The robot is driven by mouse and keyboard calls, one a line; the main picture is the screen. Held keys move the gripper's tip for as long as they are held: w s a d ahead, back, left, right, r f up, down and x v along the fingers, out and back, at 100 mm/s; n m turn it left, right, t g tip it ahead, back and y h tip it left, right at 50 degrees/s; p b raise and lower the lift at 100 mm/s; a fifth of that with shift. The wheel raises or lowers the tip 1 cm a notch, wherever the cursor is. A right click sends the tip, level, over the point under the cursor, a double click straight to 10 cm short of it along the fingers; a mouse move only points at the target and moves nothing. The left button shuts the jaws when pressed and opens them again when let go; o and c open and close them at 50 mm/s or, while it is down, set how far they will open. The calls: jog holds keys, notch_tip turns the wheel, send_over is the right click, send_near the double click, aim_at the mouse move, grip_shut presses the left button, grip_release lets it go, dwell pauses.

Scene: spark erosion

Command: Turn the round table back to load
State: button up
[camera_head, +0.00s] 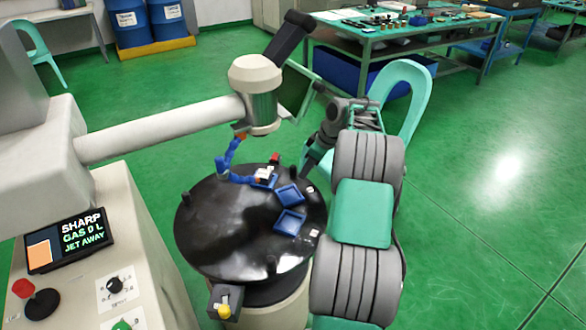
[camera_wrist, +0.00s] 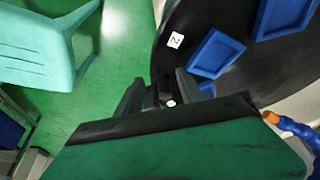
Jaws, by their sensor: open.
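The round table (camera_head: 215,235) is a glossy black disc on a pale base. Blue trays (camera_head: 290,222) lie on its right half, and one at the back holds a small pale piece (camera_head: 264,175). Short dark pegs (camera_head: 187,198) stand up from the disc. My gripper (camera_head: 309,168) is at the table's back right edge. In the wrist view my gripper (camera_wrist: 160,90) is open, its two dark fingers apart beside the rim. A dark part with a white spot (camera_wrist: 169,102) shows between them; I cannot tell whether they touch it. A white number label (camera_wrist: 175,40) is on the disc nearby.
A machine head (camera_head: 258,95) with a blue hose (camera_head: 228,158) hangs over the table's back. A yellow-knobbed latch (camera_head: 224,308) sits at its front. A control panel with a screen (camera_head: 70,240) and red joystick (camera_head: 30,297) stands left. A teal chair (camera_head: 405,95) stands behind my arm.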

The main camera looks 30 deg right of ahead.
aim_at(294, 166)
jog(key=w, duration=0.1)
jog(key=w+a, duration=0.2)
jog(key=w, duration=0.1)
jog(key=shift+x, duration=0.85)
jog(key=shift+w+a+f, duration=0.2)
jog(key=shift+w+f, duration=0.1)
jog(key=shift+f, duration=0.3)
grip_shut()
